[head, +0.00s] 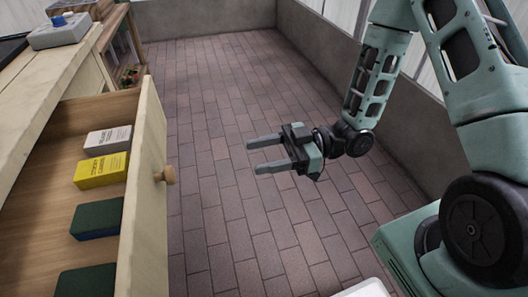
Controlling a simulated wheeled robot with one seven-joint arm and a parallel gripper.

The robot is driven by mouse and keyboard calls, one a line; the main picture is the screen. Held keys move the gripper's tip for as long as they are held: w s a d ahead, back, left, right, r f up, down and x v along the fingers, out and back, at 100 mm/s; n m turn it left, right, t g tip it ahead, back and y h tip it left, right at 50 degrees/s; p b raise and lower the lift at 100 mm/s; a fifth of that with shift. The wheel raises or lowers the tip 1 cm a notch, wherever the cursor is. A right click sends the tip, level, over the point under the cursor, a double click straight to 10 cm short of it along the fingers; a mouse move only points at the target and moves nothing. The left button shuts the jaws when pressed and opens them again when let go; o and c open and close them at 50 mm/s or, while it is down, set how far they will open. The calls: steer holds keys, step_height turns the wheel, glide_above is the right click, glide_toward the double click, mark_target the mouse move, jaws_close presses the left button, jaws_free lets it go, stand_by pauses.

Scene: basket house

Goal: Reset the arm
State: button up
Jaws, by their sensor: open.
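My gripper (252,157) is open and empty. Its two parallel fingers point left, toward the open drawer (148,215), with a gap of bare floor in view between the fingertips and the drawer front. My arm (372,80) reaches in from the right, bent, with its wrist over the brick floor. The drawer's round wooden knob (166,176) is to the left of and lower in the picture than my gripper, apart from it.
The drawer holds a white box (108,138), a yellow box (101,171) and two dark green boxes (97,218). A grey device with a blue knob (59,32) sits on the wooden worktop (45,90). Brick floor (215,95) is clear; low walls (335,60) bound it.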

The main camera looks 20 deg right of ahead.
steer(key=shift+w, duration=0.1)
stand_by(0.3)
steer(key=w+a+f+m+t+h, duration=0.1)
steer(key=w+a+f+t+h, duration=0.15)
steer(key=w+h, duration=0.35)
steer(key=s+d+r+m+g+h, duration=0.15)
steer(key=s+r+m+h, duration=0.35)
steer(key=s, duration=0.5)
steer(key=s+d+r+m+g+h, duration=0.1)
steer(key=s+r+m+g+h, duration=0.15)
steer(key=s+r+h, duration=0.55)
step_height(320, 180, up, 23)
steer(key=s+m+y+p, duration=0.1)
steer(key=s+p, duration=0.2)
steer(key=p, duration=2.2)
steer(key=shift+a+f+y, duration=0.2)
steer(key=shift+y, duration=0.1)
